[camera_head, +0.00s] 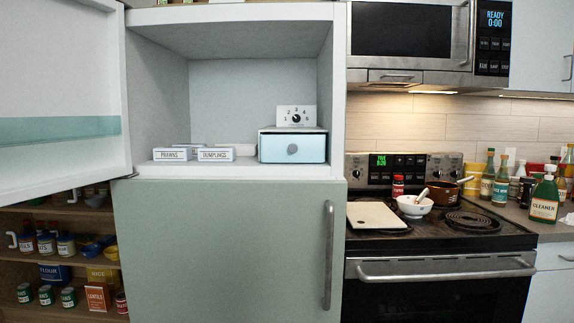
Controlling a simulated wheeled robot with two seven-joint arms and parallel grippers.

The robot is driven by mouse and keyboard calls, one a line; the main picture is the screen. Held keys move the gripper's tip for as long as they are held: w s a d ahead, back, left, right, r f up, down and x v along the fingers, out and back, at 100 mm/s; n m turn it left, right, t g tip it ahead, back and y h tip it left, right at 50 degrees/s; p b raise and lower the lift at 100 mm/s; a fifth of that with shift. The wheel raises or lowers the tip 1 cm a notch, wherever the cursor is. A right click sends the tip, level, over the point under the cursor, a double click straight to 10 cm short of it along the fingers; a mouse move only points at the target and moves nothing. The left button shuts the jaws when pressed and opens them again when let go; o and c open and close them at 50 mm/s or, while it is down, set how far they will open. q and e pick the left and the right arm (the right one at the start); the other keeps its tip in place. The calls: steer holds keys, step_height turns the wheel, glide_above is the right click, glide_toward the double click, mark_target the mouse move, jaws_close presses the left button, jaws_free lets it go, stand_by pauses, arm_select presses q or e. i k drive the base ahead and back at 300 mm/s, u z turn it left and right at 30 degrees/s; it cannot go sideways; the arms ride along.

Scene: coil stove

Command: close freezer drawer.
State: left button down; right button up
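The freezer compartment (255,85) stands open at the top of the fridge, in the middle of the head view. Its door (60,90) is swung out to the left. A pale blue drawer (272,148) with a round grey knob sits at the right of the compartment floor. How far the drawer sticks out is hard to tell from straight ahead. A dial marked with numbers (296,117) stands just above and behind it. Neither of my grippers shows in this view.
Boxes labelled prawns (172,154) and dumplings (216,154) lie left of the drawer. The lower fridge door (230,250) is shut. A stove (440,225) with a cutting board, bowl and pot stands right. Pantry shelves (40,258) are at lower left.

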mark_target(275, 146)
steer(key=z, duration=0.85)
steer(key=i, duration=1.25)
steer(key=u, duration=0.35)
